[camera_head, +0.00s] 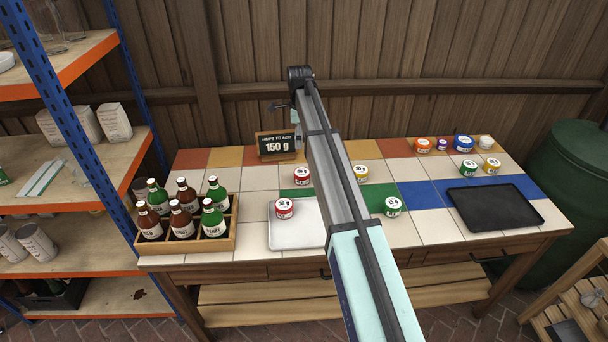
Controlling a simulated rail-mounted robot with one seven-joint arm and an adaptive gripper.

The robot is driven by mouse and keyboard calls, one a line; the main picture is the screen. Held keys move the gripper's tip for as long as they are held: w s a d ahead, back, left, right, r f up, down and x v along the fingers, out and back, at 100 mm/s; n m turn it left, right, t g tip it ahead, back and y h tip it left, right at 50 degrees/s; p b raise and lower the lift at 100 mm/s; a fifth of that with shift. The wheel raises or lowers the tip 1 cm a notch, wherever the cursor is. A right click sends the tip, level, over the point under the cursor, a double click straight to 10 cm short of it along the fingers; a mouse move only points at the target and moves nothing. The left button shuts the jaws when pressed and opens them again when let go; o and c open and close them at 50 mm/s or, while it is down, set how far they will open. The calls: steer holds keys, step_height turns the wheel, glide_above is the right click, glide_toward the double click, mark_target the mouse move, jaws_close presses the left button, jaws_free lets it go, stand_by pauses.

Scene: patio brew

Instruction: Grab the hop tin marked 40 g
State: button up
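Several round tins with white labelled lids stand on the tiled table (258,238). A red tin (284,208) sits on a pale tray (283,235); another red tin (302,176) is behind it. A yellow tin (360,174) and a green tin (393,206) stand right of my arm. Further right are another green tin (467,169) and yellow tin (491,166). Lid weights are too small to read surely, so I cannot tell which is 40 g. My gripper (281,107) is mostly hidden by my arm, above the table's back; its fingers are unclear.
A sign (277,146) reads 150 g. A bottle crate (187,245) stands left, a black tray (495,207) right. A blue-post shelf (95,165) borders the left.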

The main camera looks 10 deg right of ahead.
mark_target(302, 172)
step_height(302, 172, down, 12)
steer(key=p, duration=0.2)
steer(key=shift+d+r+p, duration=0.1)
steer(key=shift+r+p, duration=0.15)
steer(key=shift+p, duration=0.15)
steer(key=shift+s+d+f+p, duration=0.15)
steer(key=shift+f+p, duration=0.95)
steer(key=shift+f, duration=1.6)
steer(key=c, duration=1.2)
